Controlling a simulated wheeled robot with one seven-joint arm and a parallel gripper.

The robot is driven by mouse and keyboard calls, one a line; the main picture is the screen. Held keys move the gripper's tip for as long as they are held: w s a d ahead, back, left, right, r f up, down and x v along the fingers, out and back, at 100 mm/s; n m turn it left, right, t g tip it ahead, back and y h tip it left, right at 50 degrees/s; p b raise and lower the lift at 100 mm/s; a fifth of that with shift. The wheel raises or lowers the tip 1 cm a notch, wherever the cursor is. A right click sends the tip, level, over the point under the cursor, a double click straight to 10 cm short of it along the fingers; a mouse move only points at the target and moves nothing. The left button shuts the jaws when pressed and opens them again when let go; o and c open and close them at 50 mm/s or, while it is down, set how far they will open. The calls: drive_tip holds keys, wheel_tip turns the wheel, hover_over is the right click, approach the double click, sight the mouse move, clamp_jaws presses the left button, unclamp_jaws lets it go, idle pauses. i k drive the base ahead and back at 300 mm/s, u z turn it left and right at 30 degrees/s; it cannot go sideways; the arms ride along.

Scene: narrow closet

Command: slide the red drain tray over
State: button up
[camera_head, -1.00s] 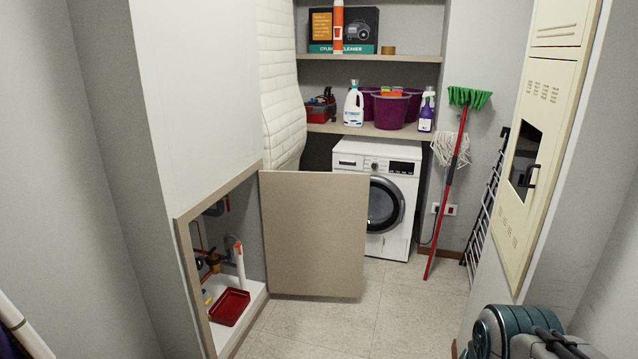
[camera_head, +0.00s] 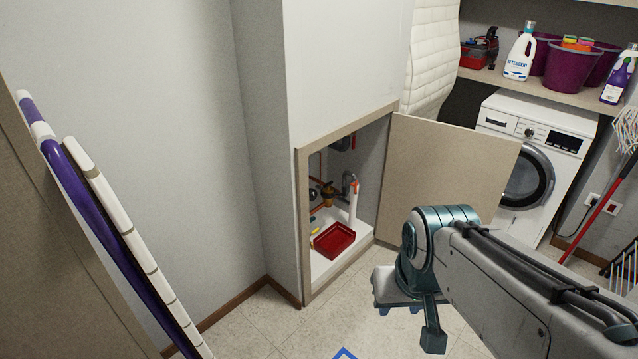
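The red drain tray (camera_head: 334,241) is a shallow rectangular tray. It lies flat and looks empty on the white floor of a low wall cabinet, towards the front opening. A white upright pipe (camera_head: 353,203) with an orange-red top stands just behind it. My gripper (camera_head: 410,318) is outside the cabinet, to the right of and nearer than the tray, and is not touching it. It points downward below my teal wrist. The finger gap is not clear from this angle, and nothing held shows.
The cabinet door (camera_head: 440,172) stands open on the right side of the opening. Copper pipes and a valve (camera_head: 328,195) are behind the tray, with a small yellow item (camera_head: 315,231) at its left. Purple and white poles (camera_head: 95,210) lean at left. Floor before the cabinet is clear.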

sight(331, 242)
drive_tip(key=z, duration=0.35)
drive_tip(key=k, duration=0.45)
drive_tip(key=z, duration=0.95)
drive_tip(key=i, duration=1.5)
drive_tip(key=u, duration=0.8)
drive_tip(key=i, duration=1.1)
drive_tip(key=u, duration=1.5)
drive_tip(key=i, duration=0.45)
drive_tip(key=u, duration=0.3)
